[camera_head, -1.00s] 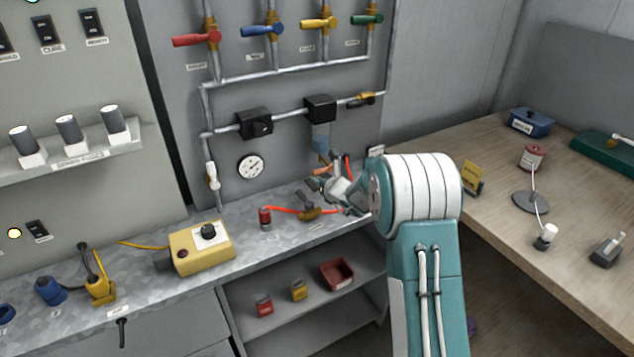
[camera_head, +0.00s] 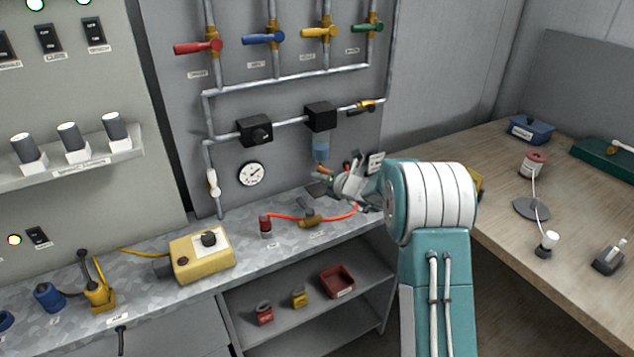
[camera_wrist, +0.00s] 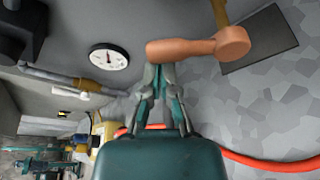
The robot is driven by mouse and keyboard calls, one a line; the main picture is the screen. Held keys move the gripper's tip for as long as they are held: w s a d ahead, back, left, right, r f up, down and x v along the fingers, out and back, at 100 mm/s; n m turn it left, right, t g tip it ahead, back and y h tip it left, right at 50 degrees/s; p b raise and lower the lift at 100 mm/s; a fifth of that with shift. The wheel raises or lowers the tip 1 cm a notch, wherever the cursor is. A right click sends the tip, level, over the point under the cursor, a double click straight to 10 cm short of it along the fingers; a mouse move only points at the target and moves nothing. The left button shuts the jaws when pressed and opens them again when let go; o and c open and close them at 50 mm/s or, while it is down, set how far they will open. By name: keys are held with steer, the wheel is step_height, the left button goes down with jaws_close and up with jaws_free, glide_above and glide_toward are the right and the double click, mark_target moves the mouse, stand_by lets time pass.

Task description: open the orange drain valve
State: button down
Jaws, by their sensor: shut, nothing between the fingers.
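The orange drain valve handle (camera_wrist: 195,48) lies across the upper middle of the wrist view, its wide round end to the right. My gripper (camera_wrist: 160,76) has its fingers together, with the tips at the lower edge of the handle's left end. Whether they touch it I cannot tell. In the head view my gripper (camera_head: 328,181) is just below the clear blue filter bowl (camera_head: 321,148). There the valve is small and partly hidden by the gripper.
A pressure gauge (camera_head: 251,174) is on the panel to the left. A red hose (camera_head: 285,215) crosses the metal bench below the gripper. A dark flat plate (camera_wrist: 260,40) lies beyond the handle. Coloured valves (camera_head: 263,38) line the pipes above.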

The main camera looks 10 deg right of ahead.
steer(key=shift+w+d+r+m+y, duration=0.1)
steer(key=shift+d+r+m+y, duration=0.2)
steer(key=shift+m, duration=0.25)
steer(key=shift+d+r+m+y, duration=0.2)
steer(key=shift+r+m, duration=0.1)
steer(key=shift+m, duration=0.25)
steer(key=m, duration=0.1)
steer(key=d+r+m+y, duration=0.1)
steer(key=m, duration=0.1)
steer(key=shift+w+d+r+t, duration=0.1)
steer(key=shift+w+t, duration=0.1)
steer(key=shift+t, duration=0.2)
